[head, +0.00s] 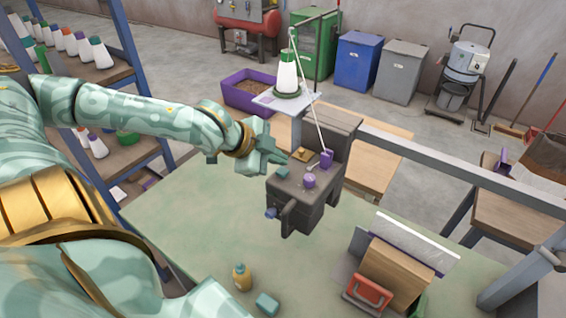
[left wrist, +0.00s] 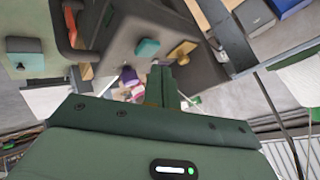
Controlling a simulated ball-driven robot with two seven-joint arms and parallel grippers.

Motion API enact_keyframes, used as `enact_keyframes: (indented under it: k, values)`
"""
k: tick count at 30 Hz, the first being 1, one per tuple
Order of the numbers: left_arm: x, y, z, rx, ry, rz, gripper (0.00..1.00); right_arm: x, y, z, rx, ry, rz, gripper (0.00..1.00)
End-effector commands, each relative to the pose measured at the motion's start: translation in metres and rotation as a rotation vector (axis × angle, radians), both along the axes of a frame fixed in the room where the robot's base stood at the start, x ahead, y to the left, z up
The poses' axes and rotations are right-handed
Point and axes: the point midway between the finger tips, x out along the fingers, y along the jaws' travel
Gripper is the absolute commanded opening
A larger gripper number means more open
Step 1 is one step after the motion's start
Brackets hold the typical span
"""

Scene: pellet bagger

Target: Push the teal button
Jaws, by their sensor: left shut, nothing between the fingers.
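The teal button (head: 282,173) is a small block on the sloped top of the dark grey machine (head: 322,193), at its left side. It also shows in the left wrist view (left wrist: 147,48), up and to the left of the fingers. My left gripper (head: 277,153) is shut and empty, beside the machine's top, just above and left of the teal button in the head view. The fingers (left wrist: 163,85) look apart from the button in the left wrist view; the exact gap is unclear.
A yellow button (head: 304,155), a purple knob (head: 309,181) and a purple block (head: 327,158) sit near the teal button. A white-and-green bottle (head: 287,75) stands on a plate behind.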

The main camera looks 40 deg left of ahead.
Motion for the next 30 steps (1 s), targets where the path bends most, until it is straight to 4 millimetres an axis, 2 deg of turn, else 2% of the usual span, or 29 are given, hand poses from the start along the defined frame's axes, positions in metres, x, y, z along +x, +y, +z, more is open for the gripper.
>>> enact_keyframes:
  k: [14,23,30]
  values:
    - [0.0000,0.0000,0.0000,0.000,0.000,0.000,0.00,0.0004,0.0026,-0.0001,0.004,-0.001,-0.001,0.00]
    - [-0.0002,-0.0003,-0.0094,0.000,0.000,0.000,0.00,0.0002,0.0025,-0.0062,0.003,0.000,-0.001,0.00]
    - [-0.0001,-0.0002,-0.0087,0.000,0.000,0.000,0.00,0.0003,0.0023,-0.0055,0.003,0.000,-0.001,0.00]
